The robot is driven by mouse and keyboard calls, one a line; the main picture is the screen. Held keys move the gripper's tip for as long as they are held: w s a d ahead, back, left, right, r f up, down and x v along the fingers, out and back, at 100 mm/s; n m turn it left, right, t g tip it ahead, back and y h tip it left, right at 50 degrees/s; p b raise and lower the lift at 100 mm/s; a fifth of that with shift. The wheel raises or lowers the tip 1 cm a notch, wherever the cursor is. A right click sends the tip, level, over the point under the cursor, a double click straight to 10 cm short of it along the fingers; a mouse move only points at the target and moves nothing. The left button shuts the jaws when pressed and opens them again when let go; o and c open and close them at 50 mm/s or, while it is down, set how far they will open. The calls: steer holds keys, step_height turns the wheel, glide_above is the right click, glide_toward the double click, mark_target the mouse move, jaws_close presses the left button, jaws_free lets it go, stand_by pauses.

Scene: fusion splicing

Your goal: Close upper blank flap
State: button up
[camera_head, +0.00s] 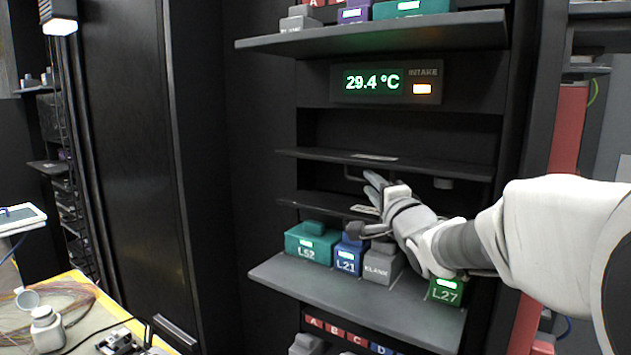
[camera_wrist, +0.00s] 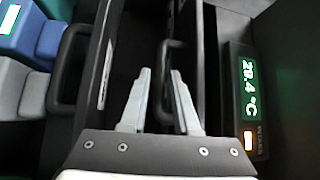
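The upper flap (camera_head: 390,162) is a dark panel with a pale label, sticking out almost level from the rack below the intake display. Its dark handle (camera_wrist: 164,85) shows in the wrist view, between my two fingers; I cannot tell whether they touch it. My gripper (camera_wrist: 160,75) is open, with a gap between its grey fingertips. In the head view my gripper (camera_head: 372,183) reaches in just under the upper flap, above the lower shelf. The lower flap (camera_head: 330,204) also sticks out, partly hidden by my gripper.
The intake display (camera_head: 385,82) reads 29.4 °C above the flaps. On the shelf (camera_head: 310,288) below stand a teal L52 block (camera_head: 308,244), blue L21 block (camera_head: 348,258), grey blank block (camera_head: 382,265) and green L27 block (camera_head: 446,290), close under my arm.

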steer(key=shift+w+a+r, duration=0.1)
steer(key=shift+w+a, duration=0.05)
steer(key=shift+w, duration=0.9)
jaws_close()
stand_by(0.7)
